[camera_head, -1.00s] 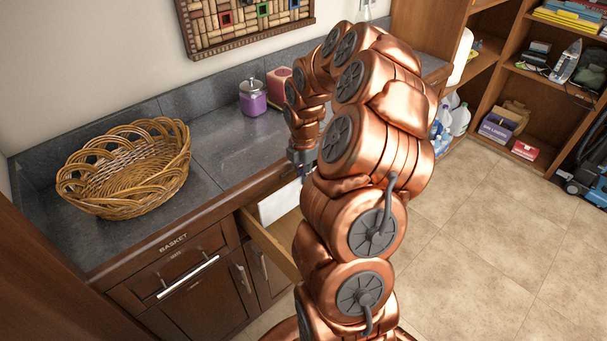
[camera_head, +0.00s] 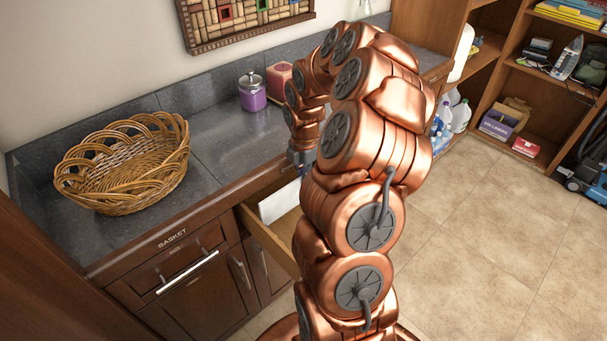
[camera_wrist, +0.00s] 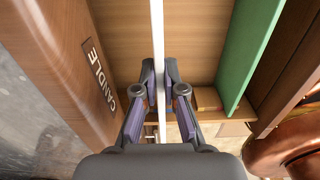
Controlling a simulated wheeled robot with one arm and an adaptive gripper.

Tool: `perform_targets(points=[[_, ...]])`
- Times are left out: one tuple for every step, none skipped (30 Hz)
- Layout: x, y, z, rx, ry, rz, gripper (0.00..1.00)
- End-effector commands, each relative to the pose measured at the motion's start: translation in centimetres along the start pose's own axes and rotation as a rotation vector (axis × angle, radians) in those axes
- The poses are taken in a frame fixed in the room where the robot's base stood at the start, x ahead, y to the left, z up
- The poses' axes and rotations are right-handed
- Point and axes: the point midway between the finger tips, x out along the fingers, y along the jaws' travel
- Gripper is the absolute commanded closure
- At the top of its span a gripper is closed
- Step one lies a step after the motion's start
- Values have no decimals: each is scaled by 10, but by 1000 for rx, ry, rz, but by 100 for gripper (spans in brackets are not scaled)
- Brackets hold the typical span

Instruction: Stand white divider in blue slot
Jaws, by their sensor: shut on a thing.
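The white divider (camera_wrist: 157,40) shows edge-on as a thin upright strip in the wrist view. My gripper (camera_wrist: 159,78) is shut on it, with one finger on each side. In the head view the white divider (camera_head: 279,203) stands in the open drawer (camera_head: 266,241), below my gripper (camera_head: 301,160), partly hidden by my arm. A green divider (camera_wrist: 250,50) stands to the right of the white one in the wrist view.
The drawer front (camera_wrist: 65,50) reads "CANDLE". A wicker basket (camera_head: 126,166), a purple jar (camera_head: 252,94) and a pink candle (camera_head: 279,82) stand on the counter (camera_head: 228,150).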

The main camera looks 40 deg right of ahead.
Motion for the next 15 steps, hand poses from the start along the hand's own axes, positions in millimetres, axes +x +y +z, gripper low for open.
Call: perform_targets(points=[[2, 0, 0, 0, 0, 0, 100], [2, 0, 0, 0, 0, 0, 100], [3, 0, 0, 0, 0, 0, 100], [4, 0, 0, 0, 0, 0, 100], [4, 0, 0, 0, 0, 0, 100], [5, 0, 0, 0, 0, 0, 100], [5, 0, 0, 0, 0, 0, 100], [6, 0, 0, 0, 0, 0, 100], [7, 0, 0, 0, 0, 0, 100], [8, 0, 0, 0, 0, -1, 100], [8, 0, 0, 0, 0, -1, 100], [9, 0, 0, 0, 0, -1, 100], [9, 0, 0, 0, 0, -1, 100], [10, 0, 0, 0, 0, -1, 100], [11, 0, 0, 0, 0, -1, 100]])
